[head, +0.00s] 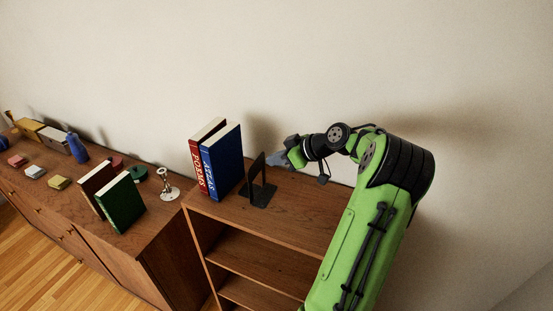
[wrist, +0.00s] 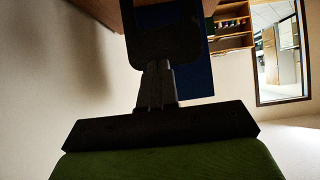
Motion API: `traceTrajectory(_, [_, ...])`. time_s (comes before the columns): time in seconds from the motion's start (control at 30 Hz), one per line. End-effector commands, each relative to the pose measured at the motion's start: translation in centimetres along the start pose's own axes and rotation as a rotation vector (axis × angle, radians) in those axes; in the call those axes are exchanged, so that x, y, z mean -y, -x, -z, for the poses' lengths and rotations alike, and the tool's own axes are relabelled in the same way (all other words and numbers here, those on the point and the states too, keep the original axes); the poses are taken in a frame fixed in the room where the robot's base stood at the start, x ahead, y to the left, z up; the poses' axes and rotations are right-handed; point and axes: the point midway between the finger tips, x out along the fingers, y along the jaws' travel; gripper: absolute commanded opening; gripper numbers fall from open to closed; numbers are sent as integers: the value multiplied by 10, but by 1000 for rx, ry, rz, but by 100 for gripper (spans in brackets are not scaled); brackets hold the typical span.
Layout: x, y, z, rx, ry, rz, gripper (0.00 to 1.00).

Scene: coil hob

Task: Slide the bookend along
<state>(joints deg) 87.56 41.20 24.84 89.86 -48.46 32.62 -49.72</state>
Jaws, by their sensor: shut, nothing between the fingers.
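The black L-shaped bookend (head: 257,180) stands upright on top of the wooden bookcase, just right of two upright books. My gripper (head: 273,159) is shut and empty, on the right side of the bookend, close to the upper part of its upright plate. In the wrist view the closed fingers (wrist: 160,66) reach up to the dark bookend (wrist: 160,38); whether they touch it I cannot tell. The blue ATLAS book (head: 223,162) stands left of the bookend, with a gap between them, and also shows behind it in the wrist view (wrist: 196,82). The red-spined POEMS book (head: 196,165) stands against the atlas.
The bookcase top (head: 305,212) is bare to the right of the bookend, below my arm. A lower cabinet at left holds a candlestick (head: 168,185), a green book (head: 120,203) and several small items. The wall is close behind.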

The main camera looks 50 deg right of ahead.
Motion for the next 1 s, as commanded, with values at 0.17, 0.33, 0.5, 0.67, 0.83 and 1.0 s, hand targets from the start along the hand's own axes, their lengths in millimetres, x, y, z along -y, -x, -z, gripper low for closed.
traceTrajectory(0.17, [0,0,0,0,0,0,0])
traceTrajectory(0.33, [0,2,2,0,0,0,0])
traceTrajectory(0.5, [0,11,14,1,0,-2,0])
traceTrajectory(0.67, [-2,34,10,1,0,-6,0])
traceTrajectory(0.83, [-2,84,8,1,-1,-7,0])
traceTrajectory(1.0, [-2,130,8,0,-2,-5,0])
